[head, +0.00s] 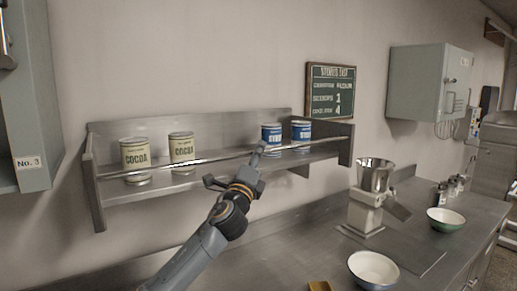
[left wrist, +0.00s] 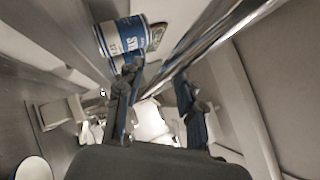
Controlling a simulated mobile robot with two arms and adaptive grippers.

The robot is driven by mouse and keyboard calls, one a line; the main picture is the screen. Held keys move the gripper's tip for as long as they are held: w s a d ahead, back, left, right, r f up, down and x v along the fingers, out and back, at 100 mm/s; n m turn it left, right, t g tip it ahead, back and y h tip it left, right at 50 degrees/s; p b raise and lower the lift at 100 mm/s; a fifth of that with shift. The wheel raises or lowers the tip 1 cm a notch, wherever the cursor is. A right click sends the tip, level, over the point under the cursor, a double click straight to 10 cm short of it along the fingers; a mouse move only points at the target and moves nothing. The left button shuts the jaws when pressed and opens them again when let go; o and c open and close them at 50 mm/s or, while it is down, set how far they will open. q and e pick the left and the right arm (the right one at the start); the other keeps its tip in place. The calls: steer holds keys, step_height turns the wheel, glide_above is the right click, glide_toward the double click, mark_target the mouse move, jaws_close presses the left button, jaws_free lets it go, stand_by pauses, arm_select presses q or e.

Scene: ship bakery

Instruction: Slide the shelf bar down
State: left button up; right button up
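The shelf bar (head: 205,160) is a thin shiny metal rod along the front of the grey wall shelf (head: 96,205), above the shelf floor and in front of the tins. My left gripper (head: 252,163) is at the bar near its middle, in front of a blue tin. In the left wrist view the gripper (left wrist: 158,80) has its two dark fingers apart. The bar (left wrist: 225,28) runs diagonally between or just beyond them; I cannot tell whether they touch it. My right gripper is not in view.
Two cocoa tins (head: 135,158) stand on the shelf's left part, two blue tins (head: 301,131) on its right. A cabinet (head: 30,100) is at left.

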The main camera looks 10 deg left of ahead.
arm_select(q)
steer(key=shift+w+r, duration=0.3)
steer(key=shift+w, duration=0.1)
steer(key=shift+w+f, duration=0.1)
steer(key=shift+w, duration=0.05)
jaws_close()
